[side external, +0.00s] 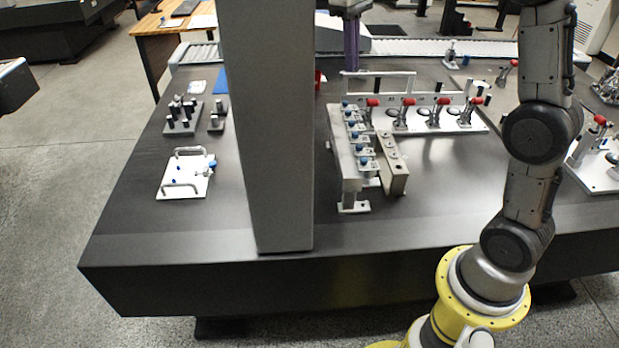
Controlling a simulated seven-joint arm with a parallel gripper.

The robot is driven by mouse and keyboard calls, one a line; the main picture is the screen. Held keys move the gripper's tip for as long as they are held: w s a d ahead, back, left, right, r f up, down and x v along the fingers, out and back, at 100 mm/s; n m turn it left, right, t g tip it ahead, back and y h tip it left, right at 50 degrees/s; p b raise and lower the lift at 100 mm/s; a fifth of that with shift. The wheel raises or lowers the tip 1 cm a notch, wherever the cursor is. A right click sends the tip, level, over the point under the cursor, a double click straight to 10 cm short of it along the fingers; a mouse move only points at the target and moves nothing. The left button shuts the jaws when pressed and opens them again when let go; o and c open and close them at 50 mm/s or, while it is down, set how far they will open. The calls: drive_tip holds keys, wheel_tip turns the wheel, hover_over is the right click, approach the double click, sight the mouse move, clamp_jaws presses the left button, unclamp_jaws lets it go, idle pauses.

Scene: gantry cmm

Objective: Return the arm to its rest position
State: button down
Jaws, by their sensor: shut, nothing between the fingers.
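My arm rises from its yellow base at the lower right and runs up past the top edge of the side external view. My gripper is outside the frame, so its fingers cannot be seen. The visible arm links stand nearly upright in front of the right part of the dark table (130,235).
A grey column (268,130) stands on the table left of centre. Right of it are a metal fixture block (349,165) and red-handled toggle clamps (437,112). A white plate with handles (186,178) lies at left. The table's front left is clear.

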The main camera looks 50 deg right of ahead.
drive_tip(key=s+a+r+t, duration=0.1)
drive_tip(key=s+a+t, duration=0.15)
drive_tip(key=s, duration=0.55)
drive_tip(key=s+a+t, duration=0.2)
drive_tip(key=s+a, duration=0.2)
drive_tip(key=s, duration=0.4)
drive_tip(key=s+a+f+t, duration=0.1)
drive_tip(key=s+f, duration=0.5)
drive_tip(key=f, duration=0.3)
drive_tip(key=shift+s+f+t, duration=0.15)
drive_tip(key=shift+t, duration=0.2)
